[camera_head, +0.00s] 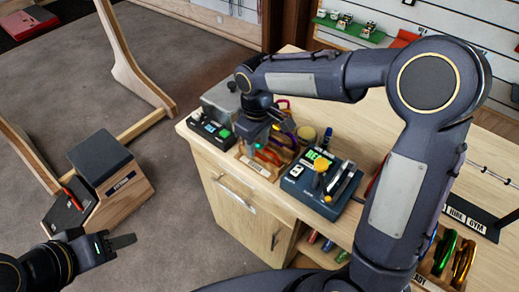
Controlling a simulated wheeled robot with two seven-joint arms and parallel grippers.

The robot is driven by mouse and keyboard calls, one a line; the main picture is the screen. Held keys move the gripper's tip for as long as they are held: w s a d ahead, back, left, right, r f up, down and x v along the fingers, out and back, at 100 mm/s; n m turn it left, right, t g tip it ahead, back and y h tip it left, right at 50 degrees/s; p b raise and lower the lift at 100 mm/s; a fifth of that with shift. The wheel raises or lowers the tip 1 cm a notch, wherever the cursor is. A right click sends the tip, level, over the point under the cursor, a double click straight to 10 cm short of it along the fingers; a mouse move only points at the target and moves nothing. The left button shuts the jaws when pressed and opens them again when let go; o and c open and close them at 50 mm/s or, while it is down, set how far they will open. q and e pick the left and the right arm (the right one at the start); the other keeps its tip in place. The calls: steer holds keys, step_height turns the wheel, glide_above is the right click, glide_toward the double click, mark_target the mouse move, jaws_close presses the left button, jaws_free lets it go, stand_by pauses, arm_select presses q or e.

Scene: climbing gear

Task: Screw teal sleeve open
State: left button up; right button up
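Several coloured carabiners (268,155), among them red, orange and purple ones, stand in a labelled wooden rack (262,169) on the cabinet top. No teal sleeve can be made out at this size; my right gripper covers part of the rack. My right gripper (251,143) points down at the rack's left end, its fingers close to the carabiners. Whether it touches or holds one cannot be seen. My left gripper (122,242) is low at the left, over the floor, away from the cabinet, with nothing visible in it. Its finger gap is unclear.
A dark blue device (320,182) with a green display and a yellow knob stands right of the rack. A wooden box (115,185) and a wooden frame stand on the floor at left.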

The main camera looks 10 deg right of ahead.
mark_target(260, 144)
steer(key=shift+s+a, duration=0.15)
steer(key=shift+a, duration=0.1)
steer(key=shift+f, duration=0.15)
steer(key=shift+f+b, duration=1.05)
steer(key=shift+f, duration=0.25)
steer(key=shift+d, duration=0.1)
steer(key=shift+w+d, duration=0.45)
steer(key=shift+d, duration=0.05)
steer(key=shift+w+r+p, duration=0.1)
steer(key=shift+r+p, duration=1.35)
steer(key=shift+r, duration=0.05)
